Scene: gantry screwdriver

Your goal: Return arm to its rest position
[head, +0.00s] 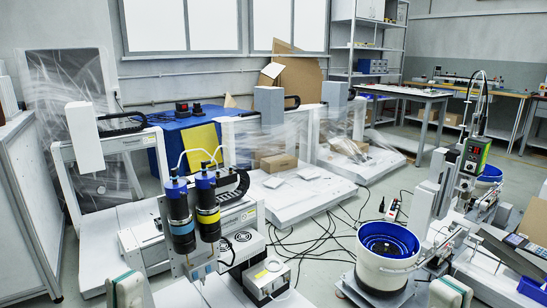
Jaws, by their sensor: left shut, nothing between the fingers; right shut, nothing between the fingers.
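The low ends of my two arms show at the bottom edge of the head view. The pale piece with green-grey edges of my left arm (125,291) is at the lower left. A matching piece of my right arm (450,292) is at the lower right. Both arms are cut off by the frame, and I cannot make out fingers on either. A gantry screwdriver unit with two blue-topped cylinders (180,215) stands between them, left of centre.
A white bowl feeder with a blue inside (350,258) stands right of centre. A small white box (267,278) is in front of the screwdriver unit. Black cables (310,240) cross the floor. White gantry machines, one with a white base (290,200), and a shelf (368,45) stand behind.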

